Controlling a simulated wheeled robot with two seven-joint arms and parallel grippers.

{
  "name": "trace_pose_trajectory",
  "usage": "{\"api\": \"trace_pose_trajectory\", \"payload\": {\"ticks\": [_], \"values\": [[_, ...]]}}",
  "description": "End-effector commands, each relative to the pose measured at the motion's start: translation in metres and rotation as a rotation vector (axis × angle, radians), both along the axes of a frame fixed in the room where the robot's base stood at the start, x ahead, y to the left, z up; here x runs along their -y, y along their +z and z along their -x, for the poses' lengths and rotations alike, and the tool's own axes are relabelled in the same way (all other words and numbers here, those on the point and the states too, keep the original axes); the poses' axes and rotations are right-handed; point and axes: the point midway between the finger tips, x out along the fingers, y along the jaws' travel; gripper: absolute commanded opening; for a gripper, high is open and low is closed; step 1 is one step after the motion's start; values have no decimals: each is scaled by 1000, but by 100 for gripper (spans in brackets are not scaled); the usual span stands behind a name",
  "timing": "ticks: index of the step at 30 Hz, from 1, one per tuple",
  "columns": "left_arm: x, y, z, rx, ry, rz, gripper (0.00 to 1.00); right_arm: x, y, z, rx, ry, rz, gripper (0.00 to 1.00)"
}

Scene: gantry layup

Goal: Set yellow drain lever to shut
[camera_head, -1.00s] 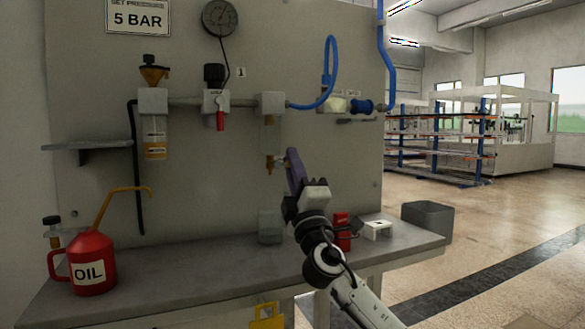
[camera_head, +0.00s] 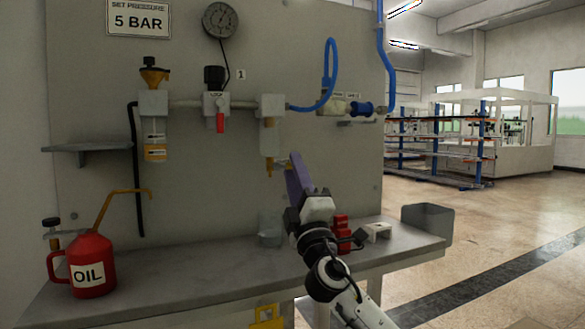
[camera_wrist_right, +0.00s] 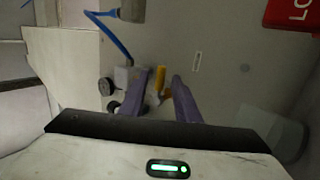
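The yellow drain lever (camera_head: 283,162) is at the bottom of the clear filter bowl (camera_head: 268,138) on the wall panel. It points to the right, toward my right gripper. My right gripper (camera_head: 292,158) is raised above the bench, with its purple fingers at the lever's end. In the right wrist view the fingers (camera_wrist_right: 158,78) stand apart, with the yellow lever (camera_wrist_right: 160,77) showing between their tips. Contact with either finger cannot be made out. My left gripper is not in view.
A red lever (camera_head: 220,122) hangs under the regulator to the left. The bench holds a red oil can (camera_head: 92,264), a clear cup (camera_head: 270,230), red items (camera_head: 341,224), a white block (camera_head: 377,232) and a grey bin (camera_head: 427,222). Blue hoses (camera_head: 331,75) run above.

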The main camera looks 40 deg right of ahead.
Motion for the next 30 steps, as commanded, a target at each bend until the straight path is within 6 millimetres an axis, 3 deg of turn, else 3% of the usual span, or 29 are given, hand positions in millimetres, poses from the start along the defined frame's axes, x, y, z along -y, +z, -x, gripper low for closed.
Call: {"api": "trace_pose_trajectory", "payload": {"ticks": [6,12,30], "values": [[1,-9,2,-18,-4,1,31,-13,-31,32,-3,3,-1,30],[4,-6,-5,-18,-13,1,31,-21,-47,54,-2,1,0,30],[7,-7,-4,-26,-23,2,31,-23,-51,61,0,1,-1,30]]}}
